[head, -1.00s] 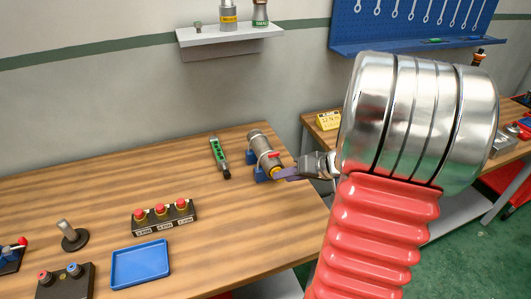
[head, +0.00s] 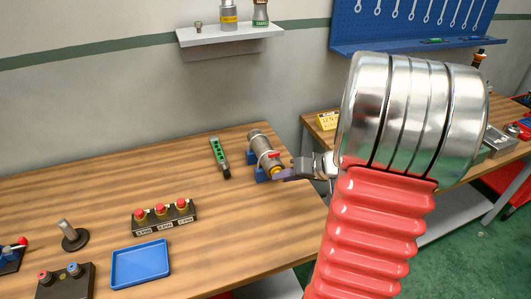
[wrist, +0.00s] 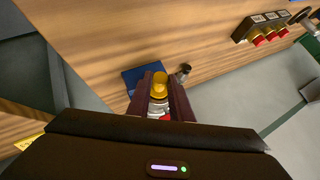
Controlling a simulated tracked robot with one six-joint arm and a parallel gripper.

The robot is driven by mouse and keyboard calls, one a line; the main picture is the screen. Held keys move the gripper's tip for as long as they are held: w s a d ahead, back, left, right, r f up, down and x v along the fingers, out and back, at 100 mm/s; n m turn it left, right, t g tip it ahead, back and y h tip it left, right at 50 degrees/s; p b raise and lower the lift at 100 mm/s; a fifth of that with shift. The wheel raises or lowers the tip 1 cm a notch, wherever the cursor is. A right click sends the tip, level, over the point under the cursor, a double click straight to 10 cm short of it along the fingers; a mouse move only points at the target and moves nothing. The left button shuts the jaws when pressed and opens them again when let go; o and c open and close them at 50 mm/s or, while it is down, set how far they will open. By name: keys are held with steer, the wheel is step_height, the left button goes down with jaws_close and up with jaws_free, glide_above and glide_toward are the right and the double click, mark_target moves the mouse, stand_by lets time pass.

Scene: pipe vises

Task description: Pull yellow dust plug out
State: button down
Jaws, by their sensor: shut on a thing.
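The yellow dust plug (head: 276,171) sits at the near end of a metal pipe (head: 260,147) held in blue vise blocks (head: 262,174) on the wooden bench. A red part (head: 273,154) shows on the pipe close to the plug. My gripper (head: 284,174) comes in from the right, its fingers at the plug. In the wrist view the dark fingers (wrist: 159,98) lie on both sides of the yellow plug (wrist: 159,86), shut on it. The pipe is mostly hidden behind the plug there. I cannot tell whether the plug is still seated in the pipe.
A green and black tool (head: 220,157) lies left of the pipe. A red-button box (head: 164,216), a blue tray (head: 141,264) and a metal-post stand (head: 73,236) are further left. The bench's right edge is close to my gripper.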

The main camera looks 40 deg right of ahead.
steer(key=c, duration=2.1)
jaws_free()
jaws_close()
steer(key=shift+s+a, duration=0.2)
steer(key=shift+s, duration=0.4)
steer(key=shift+s+a, duration=0.2)
steer(key=shift+s, duration=0.5)
steer(key=shift+s+a, duration=0.2)
steer(key=shift+s, duration=0.5)
steer(key=shift+r, duration=0.1)
steer(key=s+a+r, duration=0.1)
steer(key=s+r, duration=0.3)
steer(key=shift+s+a+r, duration=0.2)
steer(key=shift+s+r, duration=0.2)
